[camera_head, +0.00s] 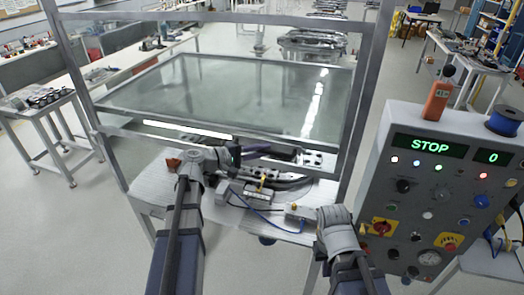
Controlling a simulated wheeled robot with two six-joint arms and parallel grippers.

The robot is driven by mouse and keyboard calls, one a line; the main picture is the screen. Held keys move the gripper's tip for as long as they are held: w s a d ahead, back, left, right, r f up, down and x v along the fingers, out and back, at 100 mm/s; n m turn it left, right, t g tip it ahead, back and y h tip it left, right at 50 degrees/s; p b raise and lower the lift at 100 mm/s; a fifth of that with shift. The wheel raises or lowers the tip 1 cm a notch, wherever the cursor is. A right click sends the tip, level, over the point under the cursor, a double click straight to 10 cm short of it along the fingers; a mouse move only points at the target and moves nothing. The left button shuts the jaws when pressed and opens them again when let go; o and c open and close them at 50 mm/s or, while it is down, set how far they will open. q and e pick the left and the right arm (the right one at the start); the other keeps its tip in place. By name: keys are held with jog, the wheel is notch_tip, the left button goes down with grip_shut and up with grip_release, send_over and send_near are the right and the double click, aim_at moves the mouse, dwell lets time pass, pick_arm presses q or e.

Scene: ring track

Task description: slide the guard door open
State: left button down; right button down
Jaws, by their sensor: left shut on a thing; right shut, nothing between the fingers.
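The guard door (225,95) is a large clear pane in a grey metal frame, set between two upright posts. Its lower rail carries a bright strip at the left. Below this rail a gap shows the worktable with a metal fixture (262,185). My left gripper (234,155) is at the lower rail, left of the middle. It is shut on what seems to be the door's handle, mostly hidden behind the gripper. My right gripper (331,213) is shut and empty, low in front of the worktable's right side, apart from the door; its fingertips are hard to make out.
A control panel (440,200) stands close on the right, its display reading STOP and 0. An orange handheld device (437,100) and a blue spool (503,121) sit on top. A blue cable (250,207) lies on the worktable. A side table (45,110) stands at the left.

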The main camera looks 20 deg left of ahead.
pick_arm(q)
jog(key=shift+r+p, duration=0.3)
jog(key=shift+r, duration=0.4)
pick_arm(e)
jog(key=shift+r, duration=0.65)
pick_arm(q)
jog(key=c, duration=1.1)
grip_release()
jog(key=shift+f, duration=0.1)
jog(key=shift+p+v, duration=0.45)
jog(key=shift+v, duration=3.5)
pick_arm(e)
jog(key=shift+r, duration=0.55)
